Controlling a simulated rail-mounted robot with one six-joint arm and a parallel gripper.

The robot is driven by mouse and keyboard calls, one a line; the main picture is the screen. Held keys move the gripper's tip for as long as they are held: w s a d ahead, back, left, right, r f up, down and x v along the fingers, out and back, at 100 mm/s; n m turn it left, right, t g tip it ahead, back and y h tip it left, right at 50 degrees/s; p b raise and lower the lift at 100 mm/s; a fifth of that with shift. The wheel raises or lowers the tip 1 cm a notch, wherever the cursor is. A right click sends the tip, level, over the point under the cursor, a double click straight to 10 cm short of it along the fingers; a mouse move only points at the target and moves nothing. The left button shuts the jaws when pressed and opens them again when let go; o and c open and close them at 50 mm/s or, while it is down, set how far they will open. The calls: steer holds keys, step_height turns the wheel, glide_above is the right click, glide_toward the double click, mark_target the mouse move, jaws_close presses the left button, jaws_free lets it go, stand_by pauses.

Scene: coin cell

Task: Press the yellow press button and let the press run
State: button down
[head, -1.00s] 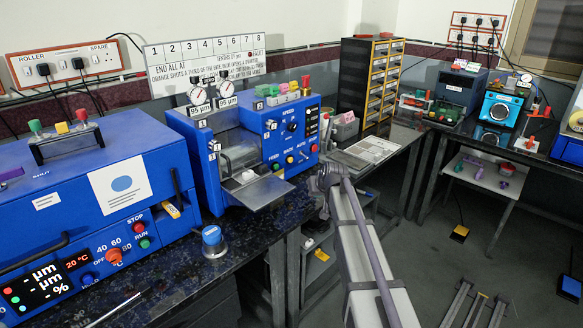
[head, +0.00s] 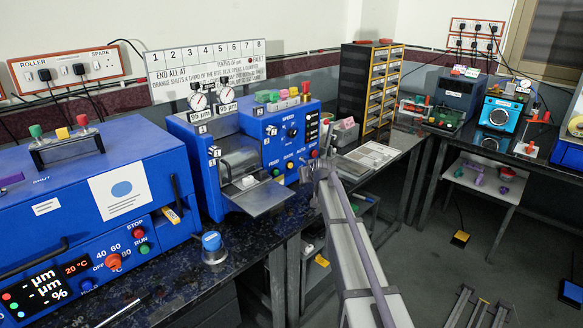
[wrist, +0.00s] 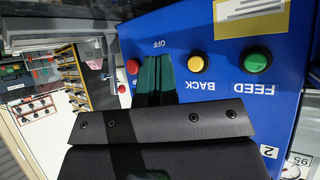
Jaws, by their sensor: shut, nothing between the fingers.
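A yellow button (wrist: 196,63) labelled BACK sits on the blue press panel (wrist: 225,110), between a green FEED button (wrist: 258,60) and the OFF label. The wrist view shows the panel upside down. My gripper (wrist: 158,58) is shut and empty, its dark green fingers side by side. Its tips lie beside the yellow button in the picture, over the panel near OFF; I cannot tell whether they touch it. In the head view my gripper (head: 328,145) is at the right end of the blue press (head: 207,165).
A larger blue machine (head: 95,190) stands at the left of the dark bench. A metal tray (head: 257,196) juts from the press front. A blue-topped pot (head: 212,243) stands on the bench. A red button (wrist: 133,66) is on the fingers' other side.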

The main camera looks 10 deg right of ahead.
mark_target(291, 165)
steer(key=shift+w+a, duration=0.45)
steer(key=shift+w, duration=0.25)
steer(key=shift+w+a, duration=0.45)
steer(key=shift+w, duration=0.25)
steer(key=shift+w+a, duration=0.45)
steer(key=shift+w, duration=0.25)
stand_by(0.3)
steer(key=shift+w+a, duration=0.25)
steer(key=shift+w, duration=0.1)
